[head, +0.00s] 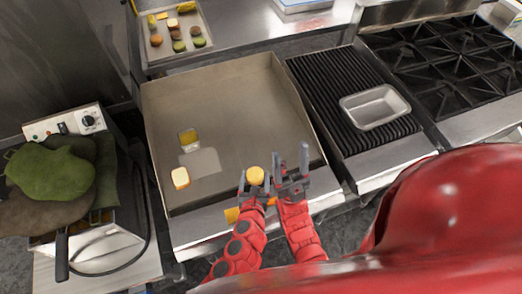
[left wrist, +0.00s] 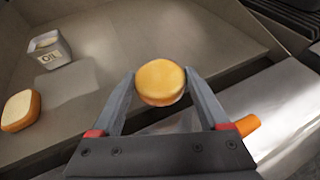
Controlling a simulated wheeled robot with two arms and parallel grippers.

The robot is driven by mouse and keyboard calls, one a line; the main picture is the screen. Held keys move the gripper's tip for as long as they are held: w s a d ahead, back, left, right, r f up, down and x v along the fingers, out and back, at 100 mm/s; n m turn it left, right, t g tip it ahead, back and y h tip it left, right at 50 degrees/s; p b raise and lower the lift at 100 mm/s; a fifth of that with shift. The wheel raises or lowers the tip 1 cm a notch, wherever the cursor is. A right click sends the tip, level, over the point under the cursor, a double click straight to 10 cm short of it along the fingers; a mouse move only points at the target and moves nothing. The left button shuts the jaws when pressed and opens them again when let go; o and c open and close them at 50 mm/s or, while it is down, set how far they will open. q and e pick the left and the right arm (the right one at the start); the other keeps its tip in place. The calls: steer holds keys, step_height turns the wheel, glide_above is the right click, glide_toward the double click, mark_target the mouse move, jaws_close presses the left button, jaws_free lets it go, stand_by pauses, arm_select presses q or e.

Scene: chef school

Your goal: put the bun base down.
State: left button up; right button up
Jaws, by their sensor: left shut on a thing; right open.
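The bun base (head: 255,174) is a round, golden-yellow piece. My left gripper (head: 255,182) is shut on it near the front edge of the flat griddle (head: 235,100). In the left wrist view the bun base (left wrist: 160,82) sits between the two fingertips (left wrist: 160,76), over the griddle's front area. I cannot tell its exact height above the surface. My right gripper (head: 291,160) is open and empty, just right of the left one, near the griddle's front right corner.
A bread piece (head: 180,178) and an oil container (head: 189,140) are on the griddle's left. The griddle's back and right are bare. A ribbed grill with a metal pan (head: 375,107) stands right. A food tray (head: 175,52) is behind; a fryer with green cloths (head: 52,172) is left.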

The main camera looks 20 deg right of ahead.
arm_select(q)
steer(key=b, duration=0.2)
glide_above(261, 158)
steer(key=shift+s+f, duration=0.1)
steer(key=shift+f, duration=0.55)
step_height(261, 158, down, 4)
steer(key=b, duration=0.4)
steer(key=shift+r+b, duration=0.15)
steer(key=shift+b, duration=0.15)
steer(key=shift+r, duration=0.2)
steer(key=shift+f, duration=0.1)
steer(key=o, duration=1.2)
steer(key=shift+f, duration=0.1)
